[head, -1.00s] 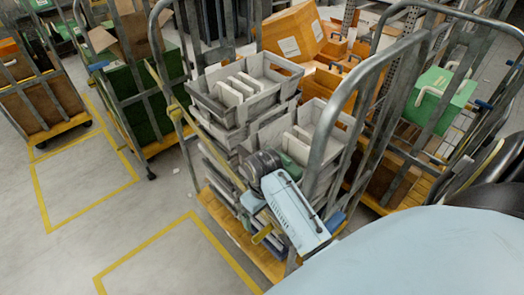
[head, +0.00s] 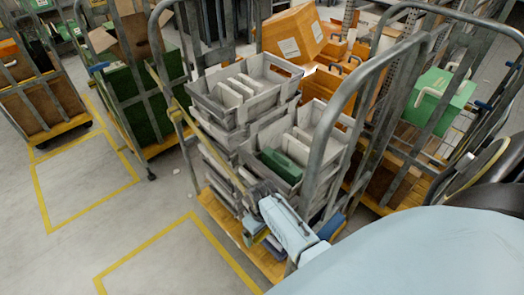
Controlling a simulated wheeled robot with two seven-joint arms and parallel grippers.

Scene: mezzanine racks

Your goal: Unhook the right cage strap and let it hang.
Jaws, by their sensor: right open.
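A roll cage with grey tube posts (head: 345,90) stands in front of me. A yellow strap (head: 212,147) slants across its near side, from the left post down to the right. The strap still looks taut, not hanging. My right gripper (head: 257,190) is dark and sits at the strap's lower right end, in front of the stacked crates. It is open, but its fingertips are small and partly hidden by my light blue arm. I cannot tell whether it touches the strap. The strap's end and hook are hidden there. My left gripper is out of view.
Grey crates (head: 215,108) are stacked in the cage, with a green item (head: 282,166) in one. Other cages stand at the left, one with a green load (head: 150,108), and at the right with a green box (head: 440,97). Clear floor with yellow lines (head: 85,222) lies at front left.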

